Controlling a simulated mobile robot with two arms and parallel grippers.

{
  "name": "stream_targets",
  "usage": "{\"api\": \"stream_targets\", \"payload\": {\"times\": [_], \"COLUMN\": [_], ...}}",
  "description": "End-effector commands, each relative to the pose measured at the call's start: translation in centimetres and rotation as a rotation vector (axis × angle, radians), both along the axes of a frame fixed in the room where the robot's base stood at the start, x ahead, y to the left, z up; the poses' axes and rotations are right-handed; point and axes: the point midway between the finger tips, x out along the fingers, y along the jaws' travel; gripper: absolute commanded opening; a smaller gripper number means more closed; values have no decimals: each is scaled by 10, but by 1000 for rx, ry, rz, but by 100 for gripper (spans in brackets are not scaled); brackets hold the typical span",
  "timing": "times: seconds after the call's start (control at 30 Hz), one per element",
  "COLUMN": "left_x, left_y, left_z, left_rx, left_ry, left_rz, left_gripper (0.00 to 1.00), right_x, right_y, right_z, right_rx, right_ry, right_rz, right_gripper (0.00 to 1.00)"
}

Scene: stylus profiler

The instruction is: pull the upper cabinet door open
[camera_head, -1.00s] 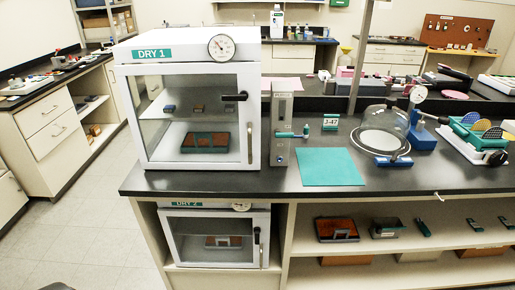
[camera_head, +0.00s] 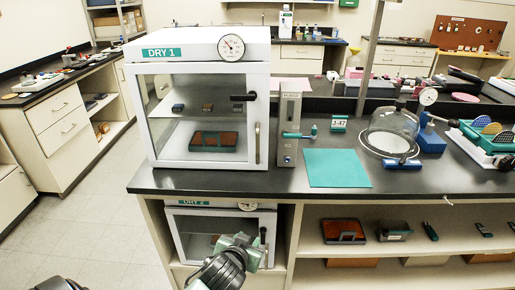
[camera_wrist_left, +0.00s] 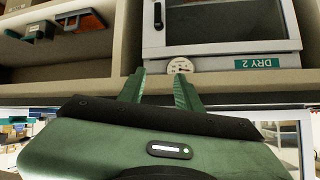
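The upper cabinet, labelled DRY 1 (camera_head: 200,43), stands on the dark bench. Its white-framed glass door (camera_head: 196,163) is shut. The door has a dark latch (camera_head: 243,97) and a vertical metal handle (camera_head: 257,143) on its right side. My left gripper (camera_head: 248,243) is low in front of the bench, below the upper cabinet and overlapping the lower cabinet in the head view. In the left wrist view its two green fingers (camera_wrist_left: 160,90) are apart with nothing between them. The picture there is upside down. My right gripper is not in view.
The lower cabinet, DRY 2 (camera_head: 190,240), sits under the bench, its gauge (camera_wrist_left: 180,65) close to my left fingers in the wrist picture. A grey upright unit (camera_head: 289,125) stands right of the upper cabinet. A green mat (camera_head: 337,168) lies on the bench.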

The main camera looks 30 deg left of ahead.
Motion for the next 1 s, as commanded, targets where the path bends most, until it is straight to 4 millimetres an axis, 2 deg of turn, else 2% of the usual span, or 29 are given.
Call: {"api": "stream_targets", "payload": {"times": [0.03, 0.2, 0.3, 0.4, 0.53, 0.8, 1.0], "left_x": [25, 98, 127, 141, 154, 193, 212], "left_y": [15, 57, 74, 81, 87, 101, 108], "left_z": [20, 92, 130, 150, 158, 158, 156], "left_rx": [18, 51, 58, 58, 58, 58, 58], "left_ry": [-90, -400, -540, -612, -635, -632, -631], "left_rz": [23, 63, 56, 45, 40, 40, 40], "left_gripper": [34, 34, 34, 34, 34, 34, 34], "right_x": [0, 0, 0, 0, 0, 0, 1], "right_y": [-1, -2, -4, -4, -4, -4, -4], "right_z": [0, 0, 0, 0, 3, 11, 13], "right_rx": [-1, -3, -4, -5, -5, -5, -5], "right_ry": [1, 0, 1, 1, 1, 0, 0], "right_rz": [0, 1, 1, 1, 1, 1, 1], "right_gripper": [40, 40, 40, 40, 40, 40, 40]}}
